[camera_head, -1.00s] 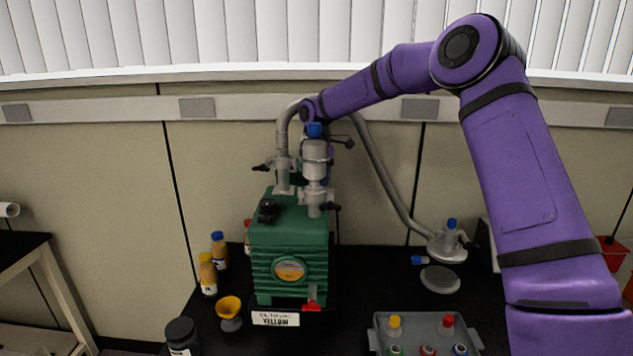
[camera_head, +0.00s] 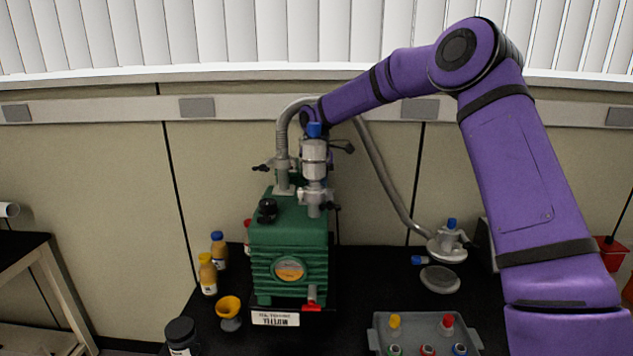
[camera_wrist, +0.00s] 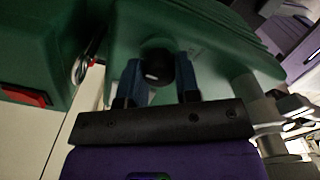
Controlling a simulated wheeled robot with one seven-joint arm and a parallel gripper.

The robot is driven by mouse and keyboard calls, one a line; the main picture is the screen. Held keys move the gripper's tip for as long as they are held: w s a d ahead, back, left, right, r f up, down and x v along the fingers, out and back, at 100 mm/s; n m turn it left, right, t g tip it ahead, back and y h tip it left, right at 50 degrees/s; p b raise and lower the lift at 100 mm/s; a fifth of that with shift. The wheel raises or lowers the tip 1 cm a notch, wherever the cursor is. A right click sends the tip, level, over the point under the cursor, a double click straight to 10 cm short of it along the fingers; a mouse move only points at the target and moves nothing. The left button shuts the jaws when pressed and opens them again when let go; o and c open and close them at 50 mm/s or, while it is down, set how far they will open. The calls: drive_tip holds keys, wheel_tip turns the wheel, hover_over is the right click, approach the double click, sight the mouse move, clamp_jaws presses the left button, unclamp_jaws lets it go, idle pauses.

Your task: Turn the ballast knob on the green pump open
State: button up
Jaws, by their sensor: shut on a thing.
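The green pump (camera_head: 289,245) stands on the black bench in the head view, with a round gauge face on its front. A black knob (camera_head: 267,210) sits on its top, with nothing gripping it in this view. In the wrist view, my gripper (camera_wrist: 159,70) has its two blue fingers on either side of a round black knob (camera_wrist: 156,60) with a pale mark, against the pump's green body (camera_wrist: 215,50). My gripper is shut on this knob. In the head view the gripper is hidden behind the pump and its grey fittings.
A grey cylinder fitting with a blue cap (camera_head: 315,160) and a grey hose (camera_head: 283,135) rise from the pump. Bottles (camera_head: 208,277) and a yellow funnel (camera_head: 229,309) stand left. A grey tray (camera_head: 470,335) with coloured caps lies front right.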

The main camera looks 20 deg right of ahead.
drive_tip(key=m, duration=0.8)
drive_tip(key=shift+w+m, duration=0.1)
drive_tip(key=shift+m, duration=0.2)
drive_tip(key=m, duration=0.3)
drive_tip(key=shift+m, duration=2.3)
drive_tip(key=shift+w+d, duration=0.1)
drive_tip(key=o, duration=0.9)
drive_tip(key=shift+r, duration=0.1)
